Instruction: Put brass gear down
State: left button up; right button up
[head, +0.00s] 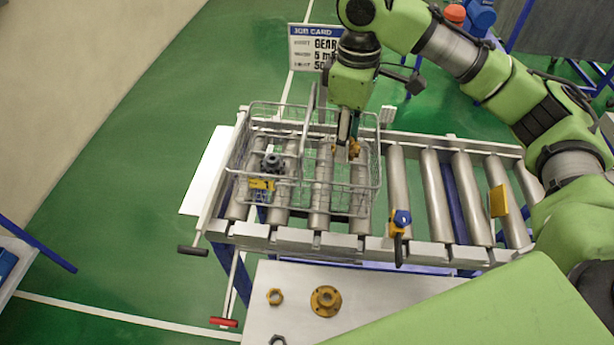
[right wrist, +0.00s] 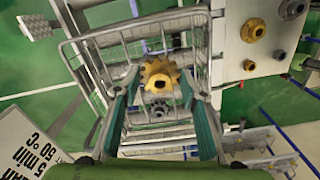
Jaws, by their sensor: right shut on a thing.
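The brass gear (head: 354,149) is toothed with a central hole. In the head view it is at the right part of the wire basket (head: 371,185). My right gripper (head: 347,146) points down there, shut on the brass gear; in the right wrist view the gear (right wrist: 160,72) sits between the teal fingers. I cannot tell whether the gear touches the basket floor. A dark gear-like part (head: 272,162) is in the left part of the basket, past an upright divider (head: 307,125). My left gripper is not in view.
The basket stands on a roller conveyor (head: 438,190) with bare rollers to the right. A blue-and-yellow lever part (head: 401,218) is on its front rail. A job card (head: 312,47) stands behind. A pale table (head: 375,290) in front holds a brass flange (head: 326,301) and nuts.

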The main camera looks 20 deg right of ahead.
jog(key=shift+w+f, duration=0.2)
jog(key=shift+f, duration=0.35)
notch_tip(320, 180, down, 9)
jog(key=shift+s+p, duration=0.1)
jog(key=shift+p, duration=0.75)
jog(key=shift+f, duration=0.3)
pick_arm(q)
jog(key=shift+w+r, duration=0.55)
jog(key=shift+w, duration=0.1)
pick_arm(e)
jog(key=shift+f, duration=0.1)
jog(key=o, duration=1.5)
jog(key=shift+f, duration=0.1)
jog(key=shift+c, duration=0.2)
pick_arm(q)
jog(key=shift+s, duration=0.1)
